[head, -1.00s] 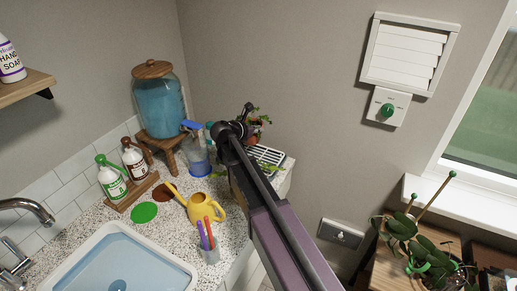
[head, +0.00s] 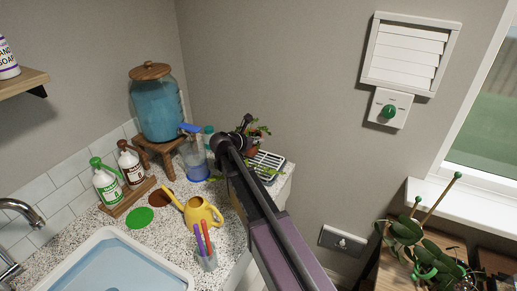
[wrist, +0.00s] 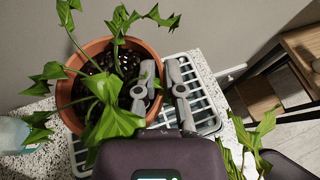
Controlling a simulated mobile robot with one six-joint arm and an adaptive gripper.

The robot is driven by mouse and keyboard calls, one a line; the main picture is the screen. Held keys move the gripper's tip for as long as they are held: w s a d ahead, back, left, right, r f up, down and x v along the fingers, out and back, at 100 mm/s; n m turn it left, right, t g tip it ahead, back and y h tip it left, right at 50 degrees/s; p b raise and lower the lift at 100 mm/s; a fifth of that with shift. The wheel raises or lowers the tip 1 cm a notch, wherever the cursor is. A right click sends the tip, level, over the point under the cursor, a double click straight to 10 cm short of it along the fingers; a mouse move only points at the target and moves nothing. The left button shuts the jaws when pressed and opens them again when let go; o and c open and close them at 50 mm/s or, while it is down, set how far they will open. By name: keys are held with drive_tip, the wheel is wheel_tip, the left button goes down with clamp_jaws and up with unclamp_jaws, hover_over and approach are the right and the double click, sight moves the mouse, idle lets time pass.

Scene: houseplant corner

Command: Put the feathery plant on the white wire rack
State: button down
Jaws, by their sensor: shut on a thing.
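The feathery plant, with lobed green leaves (wrist: 113,119) in a round terracotta pot (wrist: 68,93), fills the left of the wrist view. My gripper (wrist: 160,88) is shut on the pot's rim, one finger inside the pot and one outside. The white wire rack (wrist: 203,97) shows under and to the right of the pot. I cannot tell whether the pot touches it. In the head view, the pot (head: 254,152) is partly hidden behind my gripper (head: 246,146), over the left part of the rack (head: 272,160).
The rack is on the speckled counter's far right end, near the wall. A blue-filled glass dispenser (head: 158,108) stands behind. Another plant (head: 405,232) is at the right.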

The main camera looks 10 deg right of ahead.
sight(256, 146)
drive_tip(key=shift+f+b, duration=1.6)
drive_tip(key=shift+f, duration=0.15)
drive_tip(key=shift+f, duration=0.1)
drive_tip(key=c, duration=0.8)
unclamp_jaws()
drive_tip(key=shift+o, duration=0.2)
drive_tip(key=shift+s+a+r+p, duration=0.3)
drive_tip(key=shift+a+r, duration=0.1)
drive_tip(key=p+v, duration=0.4)
drive_tip(key=v, duration=0.7)
drive_tip(key=shift+f, duration=0.15)
